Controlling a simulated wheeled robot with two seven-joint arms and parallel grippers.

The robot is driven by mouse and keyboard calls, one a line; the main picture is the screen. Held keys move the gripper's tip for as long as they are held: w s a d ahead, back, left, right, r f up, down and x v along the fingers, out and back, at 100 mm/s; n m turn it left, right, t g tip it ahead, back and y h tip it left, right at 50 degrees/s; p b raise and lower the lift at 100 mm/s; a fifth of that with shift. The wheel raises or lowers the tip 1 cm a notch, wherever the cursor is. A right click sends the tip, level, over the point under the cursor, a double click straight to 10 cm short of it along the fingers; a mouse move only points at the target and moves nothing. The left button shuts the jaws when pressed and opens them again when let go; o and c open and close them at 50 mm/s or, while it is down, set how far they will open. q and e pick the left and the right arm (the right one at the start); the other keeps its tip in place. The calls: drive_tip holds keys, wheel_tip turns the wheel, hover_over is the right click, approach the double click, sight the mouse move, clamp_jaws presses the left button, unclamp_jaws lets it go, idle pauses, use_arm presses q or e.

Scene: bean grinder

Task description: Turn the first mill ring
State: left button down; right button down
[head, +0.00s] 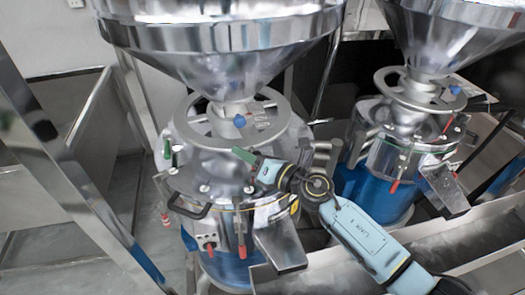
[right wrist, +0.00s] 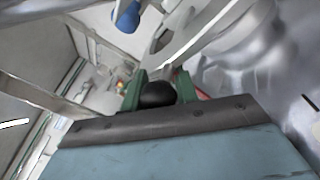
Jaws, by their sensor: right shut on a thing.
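The first mill (head: 220,170) stands left of centre in the head view, under a large steel hopper (head: 225,40). Its flat steel ring (head: 205,127) lies around the neck below the hopper, with a blue knob (head: 239,121) near it. My right gripper (head: 243,155) reaches in from the lower right, its green fingertip just below the ring. In the right wrist view the green fingers (right wrist: 157,88) are shut on a black knob (right wrist: 157,95). The gripper hides how that knob joins the mill. My left gripper is not in view.
A second mill (head: 405,150) with its own ring and hopper stands at the right. A steel trough (head: 450,245) runs along the lower right. A slanted metal post (head: 75,180) and a curved black handle (head: 188,208) are at the left.

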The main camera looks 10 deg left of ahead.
drive_tip(key=shift+s+a+r, duration=0.15)
drive_tip(key=shift+a+r, duration=0.2)
drive_tip(key=shift+a, duration=0.1)
drive_tip(key=shift+r, duration=0.2)
drive_tip(key=c, duration=1.1)
unclamp_jaws()
drive_tip(key=shift+w+f, duration=0.1)
drive_tip(key=shift+w, duration=0.1)
drive_tip(key=shift+d+f, duration=0.1)
drive_tip(key=shift+f, duration=0.05)
drive_tip(key=shift+s+d, duration=0.15)
drive_tip(key=shift+d, duration=0.05)
drive_tip(key=v, duration=1.2)
drive_tip(key=shift+s+d, duration=0.25)
drive_tip(key=shift+d, duration=0.05)
drive_tip(key=shift+c, duration=0.2)
